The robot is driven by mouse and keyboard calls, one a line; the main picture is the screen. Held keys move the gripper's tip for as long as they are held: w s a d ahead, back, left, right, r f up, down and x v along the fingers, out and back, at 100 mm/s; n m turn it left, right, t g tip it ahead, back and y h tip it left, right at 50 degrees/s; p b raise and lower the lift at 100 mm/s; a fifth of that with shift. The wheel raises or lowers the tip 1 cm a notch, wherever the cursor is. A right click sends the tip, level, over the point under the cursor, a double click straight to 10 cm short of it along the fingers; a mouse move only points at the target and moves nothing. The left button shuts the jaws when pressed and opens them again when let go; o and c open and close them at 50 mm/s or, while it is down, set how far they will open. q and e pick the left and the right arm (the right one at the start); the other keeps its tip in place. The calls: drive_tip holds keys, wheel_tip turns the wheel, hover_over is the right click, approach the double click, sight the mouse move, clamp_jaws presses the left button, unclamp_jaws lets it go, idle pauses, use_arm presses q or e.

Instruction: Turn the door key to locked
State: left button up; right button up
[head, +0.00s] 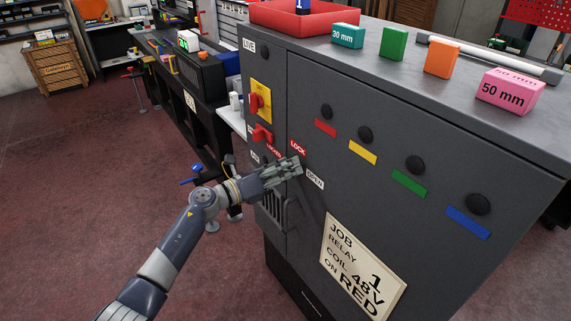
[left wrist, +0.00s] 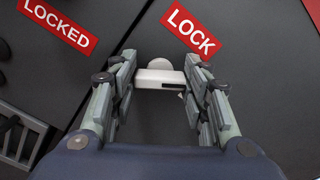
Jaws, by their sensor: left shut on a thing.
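The door key (left wrist: 158,79) is a pale metal piece in the left wrist view, in front of a round lock face on the dark cabinet door. Its flat grip lies across the picture between my fingers. My left gripper (head: 291,168) is shut on it; the fingers (left wrist: 158,95) touch its two ends. In the head view my fingers hide the key. A red LOCK label (head: 299,147) is just above the gripper, and it also shows in the left wrist view (left wrist: 190,28). A white OPEN label (head: 315,180) is to the right. My right gripper is not in view.
The grey cabinet (head: 340,200) has a red rotary switch on a yellow plate (head: 261,101) and a red LOCKED switch (head: 262,135) nearby at left. Black knobs with colour strips and a job card (head: 360,264) are at right. Blocks and a red tray (head: 300,18) are on top.

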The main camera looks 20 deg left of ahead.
use_arm(q)
drive_tip(key=n+p, duration=0.4)
drive_tip(key=n, duration=0.7)
drive_tip(key=shift+a+f+p, duration=0.1)
drive_tip(key=shift+f+p, duration=0.05)
drive_tip(key=shift+p, duration=0.25)
drive_tip(key=o, duration=1.1)
drive_tip(key=shift+c, duration=0.2)
drive_tip(key=v, duration=1.2)
